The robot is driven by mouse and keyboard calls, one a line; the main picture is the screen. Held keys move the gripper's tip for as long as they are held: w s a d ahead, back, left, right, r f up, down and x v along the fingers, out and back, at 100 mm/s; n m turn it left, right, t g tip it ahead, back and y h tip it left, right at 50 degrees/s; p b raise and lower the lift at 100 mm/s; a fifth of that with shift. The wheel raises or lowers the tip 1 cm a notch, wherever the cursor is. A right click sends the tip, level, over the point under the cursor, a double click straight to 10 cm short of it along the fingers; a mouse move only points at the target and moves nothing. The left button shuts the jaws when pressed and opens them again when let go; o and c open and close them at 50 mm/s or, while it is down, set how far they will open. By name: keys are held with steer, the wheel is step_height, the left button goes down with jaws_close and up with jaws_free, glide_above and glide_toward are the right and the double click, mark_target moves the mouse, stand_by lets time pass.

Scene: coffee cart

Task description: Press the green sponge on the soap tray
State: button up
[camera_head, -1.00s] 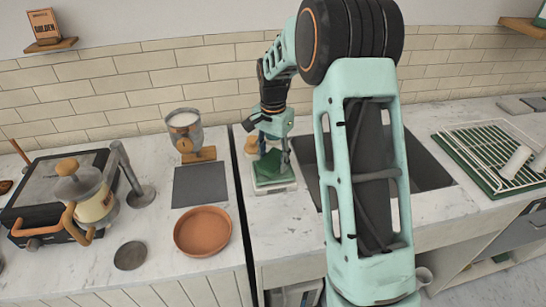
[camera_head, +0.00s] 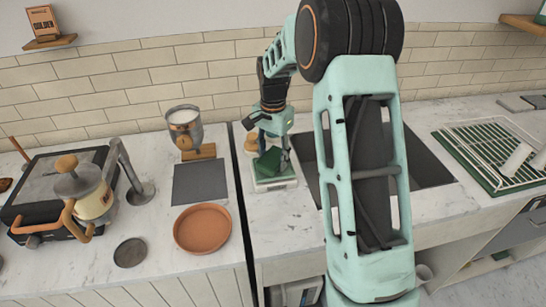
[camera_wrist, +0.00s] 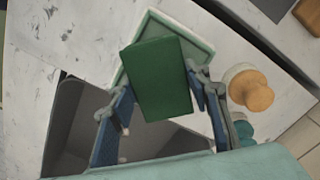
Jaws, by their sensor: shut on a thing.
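My gripper (camera_head: 273,158) is shut on the green sponge (camera_head: 268,163), a dark green block. The soap tray (camera_head: 276,185), pale-rimmed with a green inside, lies on the counter directly below. In the wrist view the sponge (camera_wrist: 157,75) sits between the blue finger pads of my gripper (camera_wrist: 158,88), tilted relative to the tray (camera_wrist: 197,35). The sponge covers much of the tray. I cannot tell whether the sponge's lower edge touches it.
A dark sink (camera_head: 410,160) lies right of the tray. A wooden-knobbed item (camera_wrist: 250,92) stands close beside it. A grey mat (camera_head: 199,184) and a terracotta dish (camera_head: 203,229) lie to the left. A drying rack (camera_head: 490,150) stands far right.

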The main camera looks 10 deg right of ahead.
mark_target(273, 157)
steer(key=shift+f+b, duration=0.55)
steer(key=shift+f, duration=0.35)
stand_by(0.9)
steer(key=shift+r, duration=0.1)
steer(key=shift+r+p, duration=2.35)
steer(key=shift+r, duration=1.15)
steer(key=shift+s+f, duration=0.1)
steer(key=s+f+n, duration=0.3)
steer(key=s+n, duration=0.6)
steer(key=s, duration=0.2)
steer(key=shift+s+f, duration=0.35)
steer(key=shift+f, duration=0.05)
